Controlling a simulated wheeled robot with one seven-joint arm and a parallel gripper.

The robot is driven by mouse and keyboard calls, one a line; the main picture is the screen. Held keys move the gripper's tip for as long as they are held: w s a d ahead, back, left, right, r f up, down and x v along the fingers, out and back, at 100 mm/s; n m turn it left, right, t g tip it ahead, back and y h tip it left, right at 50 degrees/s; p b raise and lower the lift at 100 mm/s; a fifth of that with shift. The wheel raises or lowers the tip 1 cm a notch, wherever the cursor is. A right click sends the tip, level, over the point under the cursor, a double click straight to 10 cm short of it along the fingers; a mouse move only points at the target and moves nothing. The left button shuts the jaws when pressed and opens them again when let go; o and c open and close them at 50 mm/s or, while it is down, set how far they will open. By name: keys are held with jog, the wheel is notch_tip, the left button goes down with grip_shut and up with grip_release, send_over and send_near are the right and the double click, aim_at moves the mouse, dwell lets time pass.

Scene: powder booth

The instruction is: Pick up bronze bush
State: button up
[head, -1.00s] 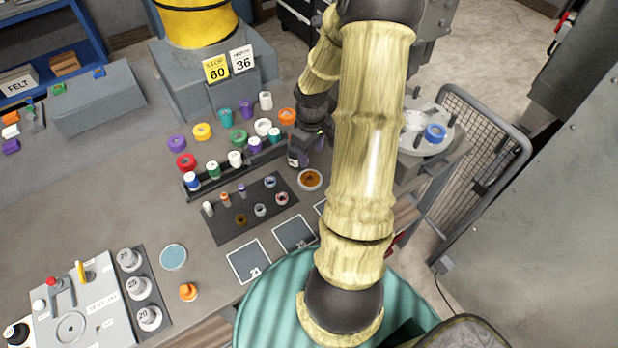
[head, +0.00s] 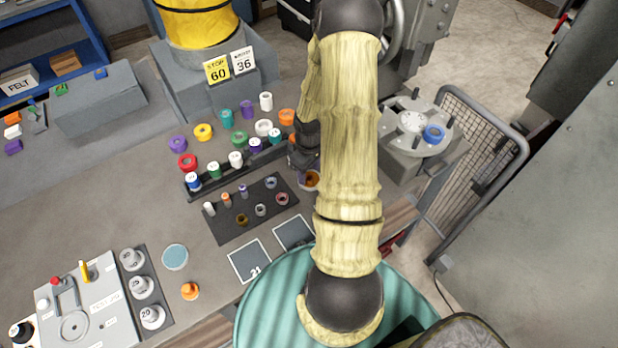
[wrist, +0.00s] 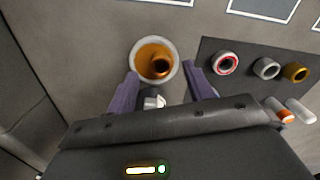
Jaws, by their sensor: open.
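A bronze-coloured bush (wrist: 161,66) sits in a round pale-rimmed dish (wrist: 138,46) with an amber inside, in the wrist view. The dish shows in the head view (head: 312,180), partly covered by my arm and gripper. My gripper (wrist: 161,71) is open and empty, its two purple-grey fingers pointing at the dish's near side, one to each side of the bush in the picture. The height gap cannot be told. Another, darker gold ring (wrist: 296,72) lies on the dark mat (head: 220,234), also visible in the head view (head: 241,220).
The mat also holds a red-lined ring (wrist: 225,63), a grey ring (wrist: 266,68) and small plugs. A small white thing (wrist: 153,102) shows between my fingers. A rack of coloured rolls (head: 213,170) stands behind the mat. Framed dark squares (head: 249,262) lie along the front edge.

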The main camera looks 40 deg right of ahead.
jog(key=shift+f, duration=1.2)
jog(key=c, duration=1.1)
